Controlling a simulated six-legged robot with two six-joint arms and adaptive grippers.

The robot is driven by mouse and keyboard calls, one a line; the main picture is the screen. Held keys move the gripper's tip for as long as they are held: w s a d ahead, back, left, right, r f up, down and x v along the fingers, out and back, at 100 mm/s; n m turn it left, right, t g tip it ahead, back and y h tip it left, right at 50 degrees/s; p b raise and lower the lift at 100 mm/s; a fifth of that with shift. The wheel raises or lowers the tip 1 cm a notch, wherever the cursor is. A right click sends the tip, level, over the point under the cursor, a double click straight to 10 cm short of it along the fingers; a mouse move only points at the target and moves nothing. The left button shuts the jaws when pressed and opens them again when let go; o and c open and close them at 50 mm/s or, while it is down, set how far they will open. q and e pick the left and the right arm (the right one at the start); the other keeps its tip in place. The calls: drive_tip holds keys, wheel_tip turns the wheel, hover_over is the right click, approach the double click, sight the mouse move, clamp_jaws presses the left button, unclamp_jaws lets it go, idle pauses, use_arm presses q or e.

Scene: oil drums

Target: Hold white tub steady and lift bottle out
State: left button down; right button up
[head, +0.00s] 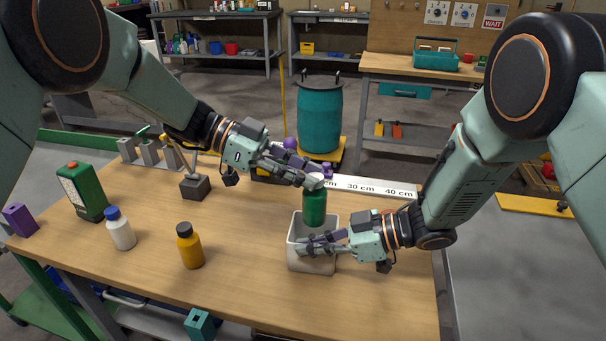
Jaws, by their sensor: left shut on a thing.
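A green bottle (314,208) hangs upright from my left gripper (318,181), which is shut on its top; the fingers partly hide the cap. The white tub (311,265) stands on the table below it. The bottle's lower end shows in front of the tub's far rim; I cannot tell whether it is fully clear of the opening.
A yellow bottle (189,246), a white bottle with blue cap (120,230) and a green can (83,192) stand on the left. A dark block with a rod (195,187) stands behind them. A white ruler (372,187) lies along the back. The front right tabletop is clear.

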drive_tip(key=o, duration=0.6)
drive_tip(key=shift+d, duration=0.1)
drive_tip(key=v, duration=1.2)
drive_tip(key=x, duration=1.2)
